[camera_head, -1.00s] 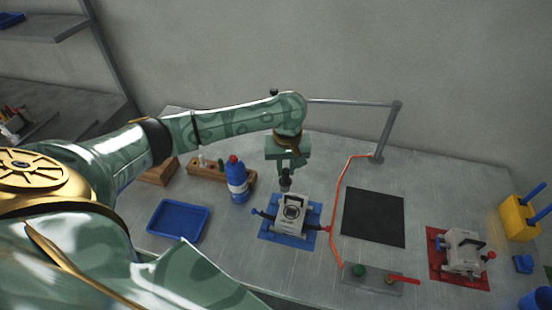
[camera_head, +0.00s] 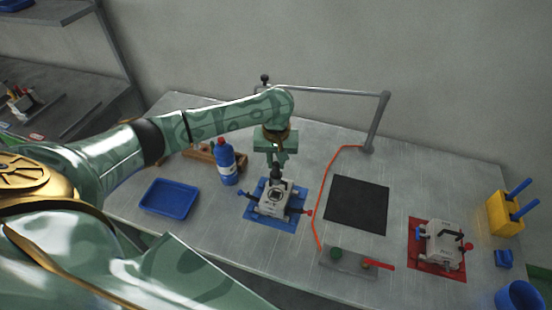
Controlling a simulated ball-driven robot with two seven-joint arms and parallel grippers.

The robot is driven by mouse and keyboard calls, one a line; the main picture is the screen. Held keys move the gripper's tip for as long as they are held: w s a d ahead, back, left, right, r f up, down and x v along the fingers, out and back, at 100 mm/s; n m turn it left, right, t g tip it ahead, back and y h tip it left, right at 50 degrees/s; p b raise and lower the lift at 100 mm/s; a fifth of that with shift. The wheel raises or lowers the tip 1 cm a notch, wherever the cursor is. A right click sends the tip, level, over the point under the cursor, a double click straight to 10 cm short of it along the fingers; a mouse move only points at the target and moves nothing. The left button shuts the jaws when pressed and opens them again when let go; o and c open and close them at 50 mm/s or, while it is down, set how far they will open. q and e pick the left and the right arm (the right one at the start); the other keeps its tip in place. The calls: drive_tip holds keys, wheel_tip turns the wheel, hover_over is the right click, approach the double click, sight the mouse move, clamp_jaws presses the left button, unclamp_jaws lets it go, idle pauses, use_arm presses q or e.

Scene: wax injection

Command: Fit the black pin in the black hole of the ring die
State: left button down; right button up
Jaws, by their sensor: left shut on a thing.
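The ring die (camera_head: 270,208), a pale block with a dark ring marking on top, sits on a blue mat (camera_head: 290,224) at the middle of the bench. A blue-ended pin sticks out on its left and a red-ended pin on its right. My left gripper (camera_head: 276,164) points down over the die's back edge, shut on the black pin (camera_head: 275,175). The pin is at the back edge of the die; the black hole is hidden, and I cannot tell how deep the pin sits. My right gripper is not in view.
Right are an orange cable (camera_head: 323,195), a black pad (camera_head: 357,205) and a second die (camera_head: 440,240) on a red mat.

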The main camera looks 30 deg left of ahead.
sight(275, 173)
use_arm(q)
drive_tip(key=shift+a+f+p, duration=0.1)
drive_tip(key=shift+f+p, duration=0.1)
drive_tip(key=shift+p, duration=0.2)
wheel_tip(275, 173, down, 4)
drive_tip(key=shift+f+b, duration=0.1)
drive_tip(key=shift+b, duration=0.6)
drive_tip(key=shift+f, duration=0.55)
drive_tip(key=shift+r+p, duration=0.1)
drive_tip(key=shift+p, duration=0.2)
